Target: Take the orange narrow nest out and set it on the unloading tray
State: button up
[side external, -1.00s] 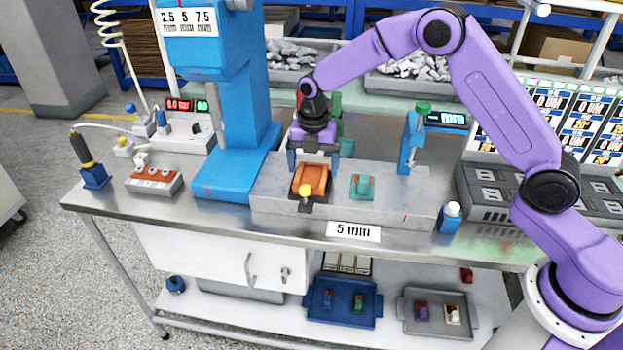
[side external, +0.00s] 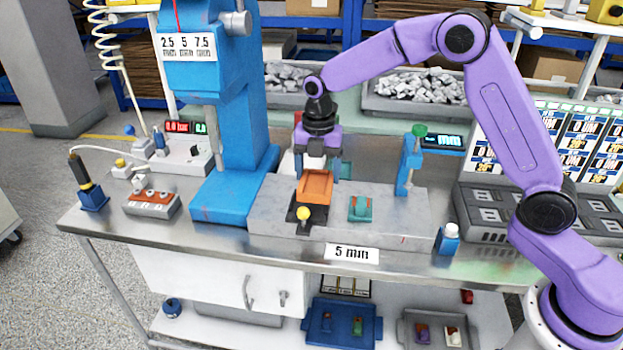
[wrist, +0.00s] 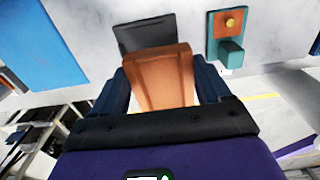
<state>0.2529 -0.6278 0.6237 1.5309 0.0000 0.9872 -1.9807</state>
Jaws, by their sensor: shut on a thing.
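The orange narrow nest (side external: 315,186) is between the fingers of my gripper (side external: 318,172), which is shut on it. The nest is held just above and behind the dark seat (side external: 304,222) with its yellow knob on the grey fixture block (side external: 270,213). In the wrist view the nest (wrist: 160,82) sits between the two blue fingers, with the dark seat (wrist: 143,30) beyond it. The unloading tray cannot be told for sure; a blue tray (side external: 318,336) and a grey tray (side external: 403,331) stand on the lower shelf.
A teal-topped piece (side external: 360,208) sits on the block right of the seat. The blue press column (side external: 240,130) stands close left, a blue gauge stand (side external: 410,165) right. A small blue bottle (side external: 447,240) is at the front edge. Both lower trays hold small coloured pieces.

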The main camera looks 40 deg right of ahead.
aim_at(332, 182)
jog(key=s+r, duration=0.2)
jog(key=s+d+r, duration=0.1)
jog(key=s+r, duration=0.1)
jog(key=shift+r, duration=0.15)
jog(key=s+d+r, duration=0.2)
jog(key=s+r, duration=0.1)
jog(key=s, duration=0.4)
jog(key=w+d+r+m, duration=0.1)
jog(key=w+d+m, duration=0.4)
jog(key=m, duration=0.8)
jog(key=w+d+r+m, duration=0.2)
jog(key=w+d+m, duration=0.25)
jog(key=m, duration=0.95)
jog(key=d+f+m, duration=0.3)
jog(key=d+f, duration=0.1)
jog(key=f, duration=0.1)
jog(key=d+f+m, duration=0.3)
jog(key=d+f, duration=0.1)
jog(key=f, duration=0.2)
jog(key=d+f+m, duration=0.3)
jog(key=d+f, duration=0.1)
jog(key=f, duration=0.2)
jog(key=shift+w+d, duration=0.2)
jog(key=shift+w, duration=0.05)
jog(key=shift+f, duration=2.35)
jog(key=shift+f, duration=0.1)
